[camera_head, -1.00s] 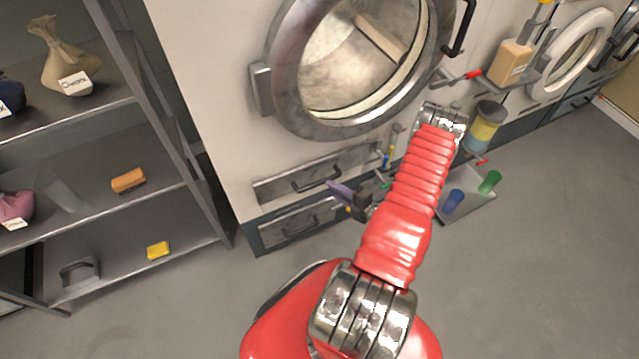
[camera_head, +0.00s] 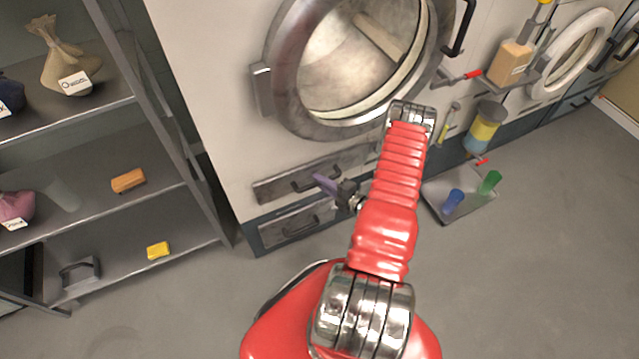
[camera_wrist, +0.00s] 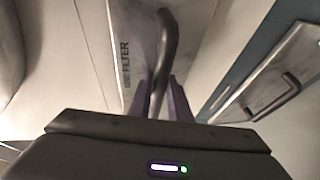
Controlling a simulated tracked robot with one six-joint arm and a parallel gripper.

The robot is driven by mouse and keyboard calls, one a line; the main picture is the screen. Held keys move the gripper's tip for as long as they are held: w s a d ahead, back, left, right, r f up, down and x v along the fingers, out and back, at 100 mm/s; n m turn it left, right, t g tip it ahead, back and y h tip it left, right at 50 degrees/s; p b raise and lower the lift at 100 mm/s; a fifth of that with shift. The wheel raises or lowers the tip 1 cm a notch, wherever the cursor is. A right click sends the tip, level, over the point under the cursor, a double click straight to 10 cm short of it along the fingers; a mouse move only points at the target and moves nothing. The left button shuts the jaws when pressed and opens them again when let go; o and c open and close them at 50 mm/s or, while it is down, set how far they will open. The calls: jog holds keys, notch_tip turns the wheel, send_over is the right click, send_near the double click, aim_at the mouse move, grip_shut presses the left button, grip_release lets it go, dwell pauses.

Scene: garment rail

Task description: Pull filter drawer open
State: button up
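The filter drawer (camera_head: 345,163) is a grey front low on the washer, under its round door, and looks closed. Its dark bar handle (camera_head: 302,179) is partly behind my gripper in the camera_head view. My gripper (camera_head: 324,184) has purple fingers and is at the right end of the handle in that view. In the wrist view the drawer front (camera_wrist: 135,45) bears the word FILTER. The curved handle (camera_wrist: 168,45) runs down between the two fingers of my gripper (camera_wrist: 164,100), which stand apart on either side of it. Whether either finger touches it, I cannot tell.
A second drawer (camera_head: 288,222) with a similar handle sits just below; it also shows in the wrist view (camera_wrist: 275,85). The steel door ring (camera_head: 285,100) is above. A shelf rack (camera_head: 190,190) stands left. A floor tray (camera_head: 475,207) holds blue and green cups on the right.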

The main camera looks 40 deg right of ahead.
grip_shut()
jog(key=shift+a, duration=0.2)
jog(key=shift+s, duration=0.1)
